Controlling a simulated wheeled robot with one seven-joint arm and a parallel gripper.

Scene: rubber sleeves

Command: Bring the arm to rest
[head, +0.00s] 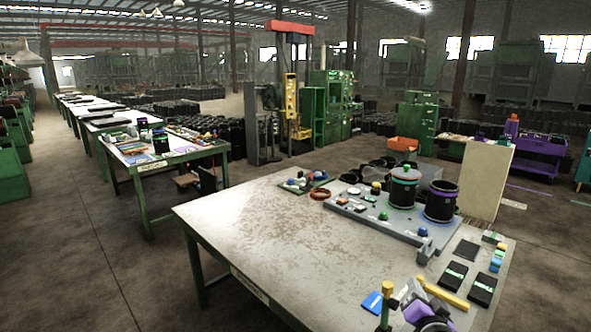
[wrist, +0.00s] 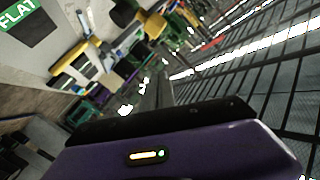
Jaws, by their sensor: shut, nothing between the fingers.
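My gripper (head: 418,306) shows in the head view at the bottom right, grey and purple, over the near right corner of the workbench (head: 240,225). The lower frame edge cuts off the rest of my arm. In the wrist view my purple gripper housing with a small lit strip fills the bottom, and my gripper's narrow grey fingers (wrist: 153,90) stand above it. The fingers are together and hold nothing. The wrist view is strongly tilted and shows the hall and its roof.
A yellow bar (head: 443,293), black labelled pads (head: 481,290), a blue card (head: 372,302) and a yellow-topped post (head: 386,300) lie or stand close around my gripper. A grey fixture plate (head: 400,232) with black cylinders (head: 440,201) stands behind. The bench's left half is clear.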

